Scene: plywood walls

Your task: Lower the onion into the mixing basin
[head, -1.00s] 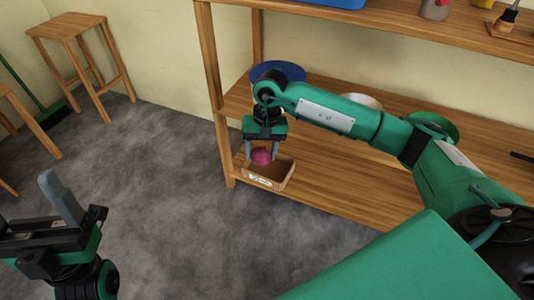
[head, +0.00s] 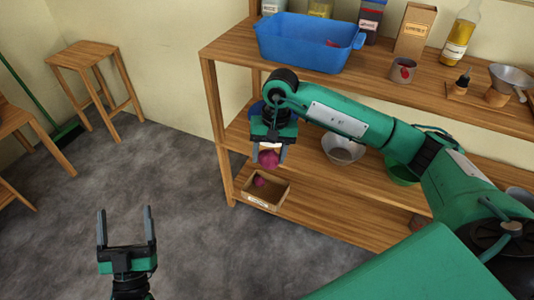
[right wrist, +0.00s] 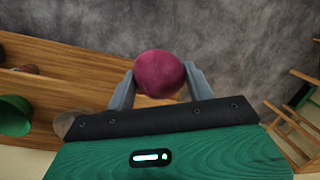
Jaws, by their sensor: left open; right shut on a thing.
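My right gripper (head: 269,153) is shut on a purple-red onion (head: 268,160) and holds it above a small open cardboard box on the lower shelf. In the right wrist view the onion (right wrist: 159,73) sits between the two grey fingers. A large blue basin (head: 305,50) stands on the top shelf, above and to the right of the gripper in the head view, with a small red thing inside. My left gripper (head: 125,213) is open and empty at the lower left, over the floor.
The box (head: 270,197) holds another onion (head: 259,181). A metal bowl (head: 343,149) and a green bowl (head: 400,175) stand on the middle shelf; a blue thing there is mostly hidden by my arm. A cup (head: 403,71), bottle (head: 459,35) and cartons share the top shelf.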

